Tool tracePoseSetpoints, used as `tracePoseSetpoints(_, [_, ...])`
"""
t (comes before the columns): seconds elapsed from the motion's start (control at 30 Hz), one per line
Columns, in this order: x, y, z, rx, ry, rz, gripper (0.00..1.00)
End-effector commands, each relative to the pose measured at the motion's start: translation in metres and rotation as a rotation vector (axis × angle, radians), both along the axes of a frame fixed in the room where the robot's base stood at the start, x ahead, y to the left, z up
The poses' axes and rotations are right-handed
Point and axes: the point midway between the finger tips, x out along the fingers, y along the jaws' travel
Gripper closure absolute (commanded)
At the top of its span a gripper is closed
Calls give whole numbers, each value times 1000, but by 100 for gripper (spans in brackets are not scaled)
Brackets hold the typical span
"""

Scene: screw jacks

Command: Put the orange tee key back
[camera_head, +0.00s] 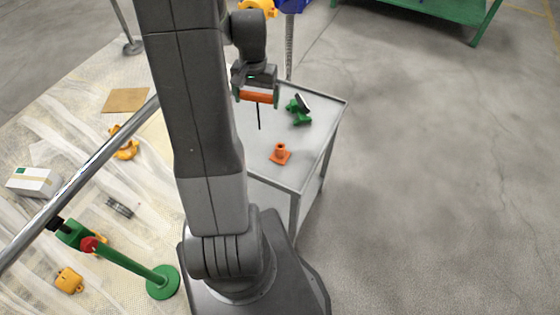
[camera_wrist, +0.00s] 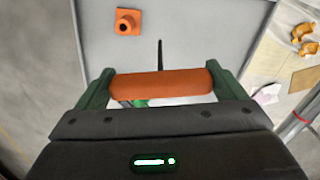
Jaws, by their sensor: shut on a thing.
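The orange tee key (camera_head: 259,96) has a thick orange crossbar and a thin dark shaft pointing down. My gripper (camera_head: 257,93) is shut on the crossbar and holds the key above the grey cart top. In the wrist view the crossbar (camera_wrist: 160,84) spans between the two green fingers of my gripper (camera_wrist: 161,83), and the shaft (camera_wrist: 160,55) points up the picture. An orange holder (camera_head: 280,153) with a square base and a short upright tube stands on the cart, apart from the key. It shows at upper left in the wrist view (camera_wrist: 127,22), its tube opening dark and empty.
A green stand with a dark-topped part (camera_head: 300,108) is on the cart (camera_head: 316,149) behind the orange holder. A green post with a round base (camera_head: 162,282), a metal rail (camera_head: 80,182) and a white box (camera_head: 33,182) are at left. The floor at right is clear.

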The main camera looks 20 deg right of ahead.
Motion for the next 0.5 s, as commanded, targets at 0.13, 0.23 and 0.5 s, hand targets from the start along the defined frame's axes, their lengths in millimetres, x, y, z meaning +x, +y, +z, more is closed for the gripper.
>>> tracePoseSetpoints(0.13, [-36,-32,4,-1,-4,-145,50])
tracePoseSetpoints(0.23, [-50,-42,8,-1,-3,-200,50])
tracePoseSetpoints(0.5, [-60,-46,-23,2,6,-233,50])
